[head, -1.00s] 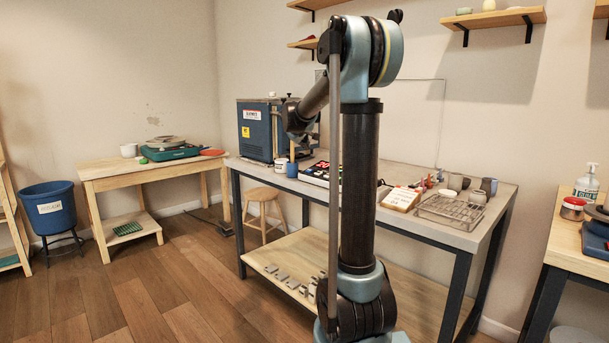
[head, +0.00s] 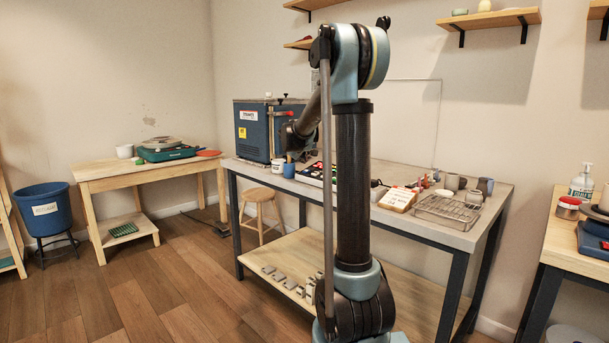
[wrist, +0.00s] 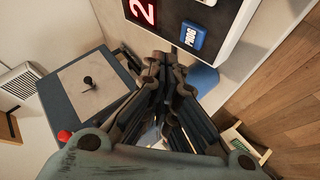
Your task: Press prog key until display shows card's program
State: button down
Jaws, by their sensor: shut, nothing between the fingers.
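The control panel (head: 312,174) lies on the grey workbench, partly hidden behind my arm in the head view. In the wrist view its blue PROG key (wrist: 193,37) shows at the top.
A blue kiln (head: 258,130) stands at the bench's left, with a white jar (head: 277,166) and a blue cup (head: 289,170) near the panel. A wire rack (head: 446,210) and small pots are at the right. A stool (head: 262,204) stands on the floor beyond the bench.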

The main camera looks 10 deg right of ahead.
jog(key=shift+w+d+f, duration=0.1)
jog(key=shift+f, duration=0.45)
jog(key=shift+w+d+f, duration=0.1)
jog(key=shift+f, duration=0.4)
jog(key=shift+w+d+f, duration=0.1)
jog(key=shift+d+f, duration=0.05)
jog(key=shift+f, duration=0.55)
dwell(1.5)
jog(key=shift+r, duration=0.8)
jog(key=shift+s+a+r, duration=0.15)
jog(key=shift+a+r, duration=0.05)
jog(key=shift+r, duration=0.6)
jog(key=shift+s+a+r, duration=0.15)
jog(key=shift+a+r, duration=0.1)
jog(key=shift+r, duration=0.55)
jog(key=shift+s+a+r, duration=0.15)
jog(key=shift+a+r, duration=0.05)
jog(key=shift+r, duration=0.6)
jog(key=shift+s, duration=0.1)
